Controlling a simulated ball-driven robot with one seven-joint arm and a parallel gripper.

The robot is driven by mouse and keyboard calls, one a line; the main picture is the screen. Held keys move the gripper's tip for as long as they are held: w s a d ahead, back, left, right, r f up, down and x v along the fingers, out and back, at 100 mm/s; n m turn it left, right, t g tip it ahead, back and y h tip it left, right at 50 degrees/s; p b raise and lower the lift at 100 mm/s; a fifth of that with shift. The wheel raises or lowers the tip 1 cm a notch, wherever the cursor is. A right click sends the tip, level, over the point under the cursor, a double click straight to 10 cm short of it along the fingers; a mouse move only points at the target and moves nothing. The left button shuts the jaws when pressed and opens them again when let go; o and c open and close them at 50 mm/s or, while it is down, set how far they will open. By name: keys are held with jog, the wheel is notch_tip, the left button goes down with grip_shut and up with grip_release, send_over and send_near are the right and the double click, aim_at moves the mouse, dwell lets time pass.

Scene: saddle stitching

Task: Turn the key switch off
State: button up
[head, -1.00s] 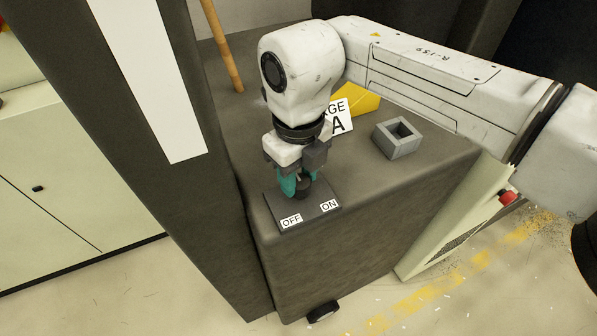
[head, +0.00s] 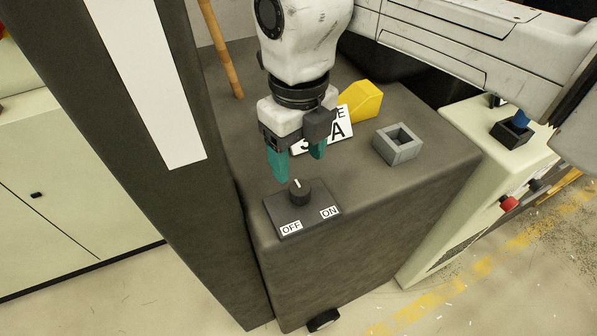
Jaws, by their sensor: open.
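The key switch is a dark plate (head: 270,209) with a round black knob (head: 299,194) on top, at the near edge of the dark surface. An OFF label (head: 291,228) is at the plate's front left and an ON label (head: 329,212) at its front right. The knob has a short white mark on top; I cannot tell surely which label it favors. My gripper (head: 298,164) is open and empty, above and just behind the knob, with its teal fingers apart and clear of it.
A grey square block with a hollow (head: 398,144) stands to the right. A yellow block (head: 361,100) and a white lettered sign (head: 334,131) are behind my gripper. A tall dark panel (head: 150,190) rises at left. A red button (head: 508,203) shows at far right.

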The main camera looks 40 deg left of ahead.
aim_at(298, 186)
jog(key=shift+r, duration=2.15)
